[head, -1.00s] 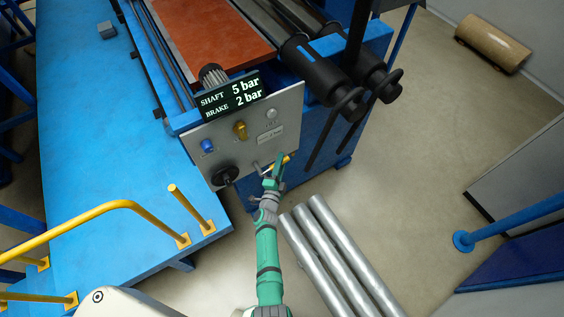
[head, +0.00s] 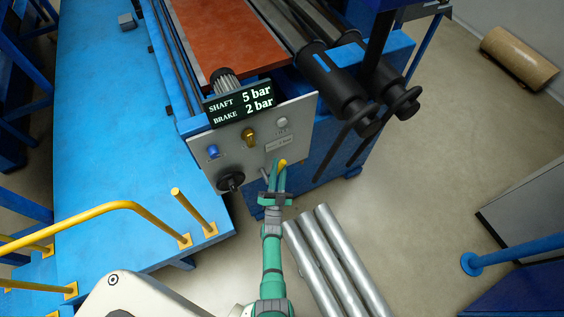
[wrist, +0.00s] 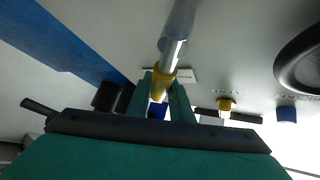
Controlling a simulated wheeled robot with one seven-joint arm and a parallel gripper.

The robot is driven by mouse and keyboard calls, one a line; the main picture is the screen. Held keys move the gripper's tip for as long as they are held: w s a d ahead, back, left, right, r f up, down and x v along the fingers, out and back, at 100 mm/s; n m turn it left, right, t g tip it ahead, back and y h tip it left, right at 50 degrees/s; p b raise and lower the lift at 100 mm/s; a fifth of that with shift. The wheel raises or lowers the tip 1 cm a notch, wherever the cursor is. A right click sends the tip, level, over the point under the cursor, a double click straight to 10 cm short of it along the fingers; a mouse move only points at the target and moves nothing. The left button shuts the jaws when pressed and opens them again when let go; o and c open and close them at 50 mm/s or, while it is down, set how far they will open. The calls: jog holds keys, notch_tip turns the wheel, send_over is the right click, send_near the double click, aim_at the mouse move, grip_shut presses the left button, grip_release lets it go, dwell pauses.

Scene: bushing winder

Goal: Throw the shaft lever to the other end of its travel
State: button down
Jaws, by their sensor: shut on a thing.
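The shaft lever is a grey metal rod with a yellow grip (head: 283,162), low on the right part of the grey control panel (head: 232,158). In the wrist view the grey rod (wrist: 177,30) runs down to the yellow grip (wrist: 161,83). My green gripper (head: 277,176) is in front of the panel, its two fingers shut on the yellow grip, one on each side. In the wrist view my gripper (wrist: 160,100) hides the lower end of the grip. The display (head: 239,103) reads SHAFT 5 bar and BRAKE 2 bar.
A black knob (head: 231,181), a blue button (head: 213,152) and a yellow-brown knob (head: 249,138) are on the panel. Several metal tubes (head: 335,262) lie right of my arm. A yellow railing (head: 110,207) stands left.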

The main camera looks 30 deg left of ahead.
jog(key=n, duration=0.1)
jog(key=n+y, duration=0.1)
jog(key=y, duration=0.1)
jog(key=shift+s+a+r+n, duration=0.3)
jog(key=shift+a+r+n, duration=0.05)
jog(key=shift+n, duration=0.05)
jog(key=n+y, duration=0.2)
jog(key=s+n, duration=0.1)
jog(key=shift+a+r+y, duration=0.25)
jog(key=shift+a+y, duration=0.05)
jog(key=shift+y, duration=0.1)
jog(key=s+n+y, duration=0.1)
jog(key=n, duration=0.1)
jog(key=a+n+g+y, duration=0.1)
jog(key=y, duration=0.1)
jog(key=shift+s+a+r+n, duration=0.1)
jog(key=shift+s+a+n, duration=0.1)
jog(key=shift+s+n, duration=0.2)
jog(key=shift+s+a+n+g+y, duration=0.15)
jog(key=shift+s+n+g+y, duration=0.1)
jog(key=shift+n+g+y, duration=0.35)
jog(key=shift+s+a+n+g+y, duration=0.2)
jog(key=shift+n+g+y, duration=0.2)
jog(key=shift+n+y, duration=0.35)
jog(key=c, duration=1.6)
grip_release()
jog(key=shift+d, duration=0.1)
jog(key=shift+h, duration=0.25)
